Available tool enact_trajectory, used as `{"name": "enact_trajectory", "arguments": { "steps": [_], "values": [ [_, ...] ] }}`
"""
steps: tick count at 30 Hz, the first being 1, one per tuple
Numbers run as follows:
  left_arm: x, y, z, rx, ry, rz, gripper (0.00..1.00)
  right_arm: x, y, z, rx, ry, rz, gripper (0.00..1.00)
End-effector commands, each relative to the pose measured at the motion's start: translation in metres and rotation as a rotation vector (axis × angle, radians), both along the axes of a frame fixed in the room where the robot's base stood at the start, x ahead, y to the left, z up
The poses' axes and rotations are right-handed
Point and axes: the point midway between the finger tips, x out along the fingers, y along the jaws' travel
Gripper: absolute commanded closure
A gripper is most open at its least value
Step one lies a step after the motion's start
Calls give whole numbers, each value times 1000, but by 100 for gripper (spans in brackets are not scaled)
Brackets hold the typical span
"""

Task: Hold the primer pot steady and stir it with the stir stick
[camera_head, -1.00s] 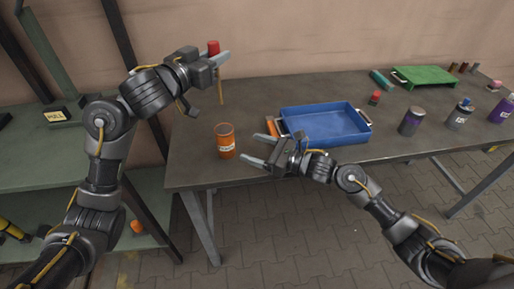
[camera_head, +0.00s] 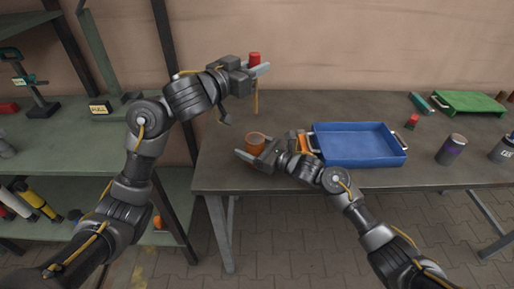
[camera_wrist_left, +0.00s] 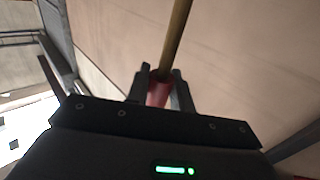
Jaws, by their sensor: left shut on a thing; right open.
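The primer pot (camera_head: 256,138) is a small orange pot standing upright near the table's front left corner. My right gripper (camera_head: 254,154) is open in front of it and hides its lower part and label; I cannot tell whether the fingers touch it. My left gripper (camera_head: 262,70) is shut on the stir stick's red handle (camera_head: 255,58), raised over the table. The wooden stick (camera_head: 256,102) hangs down, its lower end appearing above the pot in the picture, outside it. The left wrist view shows the red handle (camera_wrist_left: 158,93) between the fingers and the stick (camera_wrist_left: 176,42) beyond.
A blue tray (camera_head: 360,157) with an orange item (camera_head: 305,144) at its left end lies right of the pot. A purple-grey can (camera_head: 451,149), a small red-topped item (camera_head: 411,122) and a green tray (camera_head: 470,102) are farther right. Green shelving (camera_head: 80,150) stands left.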

Motion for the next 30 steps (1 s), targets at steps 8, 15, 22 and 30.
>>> {"name": "enact_trajectory", "arguments": {
  "steps": [8, 15, 22, 30],
  "values": [
    [0, 0, 0, 0, 0, 0, 99, 0, 0, 0, 0, 0, 0, 34],
    [0, 0, 0, 0, 0, 0, 99, 0, 0, 0, 0, 0, 0, 65],
    [0, 0, -11, 1, 6, -1, 99, 0, 0, 0, 0, 0, 0, 79],
    [-1, 1, -40, 3, 4, 0, 99, 0, 0, 0, 0, 0, 0, 79]
  ]
}}
